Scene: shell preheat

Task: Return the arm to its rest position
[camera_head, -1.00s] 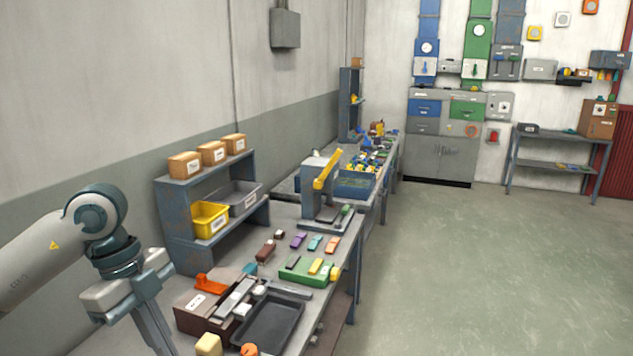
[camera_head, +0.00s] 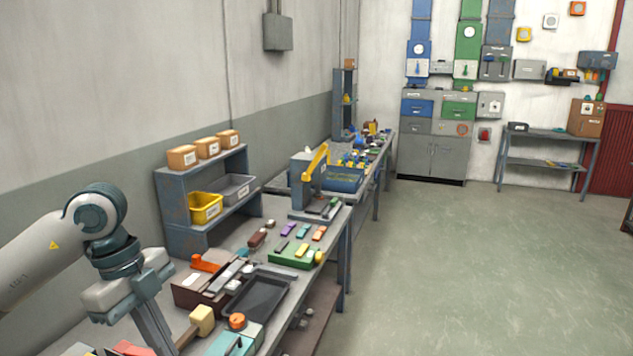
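My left arm comes in from the left edge, and my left gripper (camera_head: 158,322) points down over the near left end of the workbench. Its fingers run toward the lower edge of the picture, and I cannot make out whether they are apart or shut. I see nothing held in it. My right arm and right gripper are not in view.
The workbench (camera_head: 340,222) holds a dark tray (camera_head: 258,293), a green block (camera_head: 292,258), a yellow-handled press (camera_head: 314,168) and a shelf (camera_head: 172,213) with boxes and bins. Several small parts lie close to the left gripper. The floor (camera_head: 470,260) on the right is clear.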

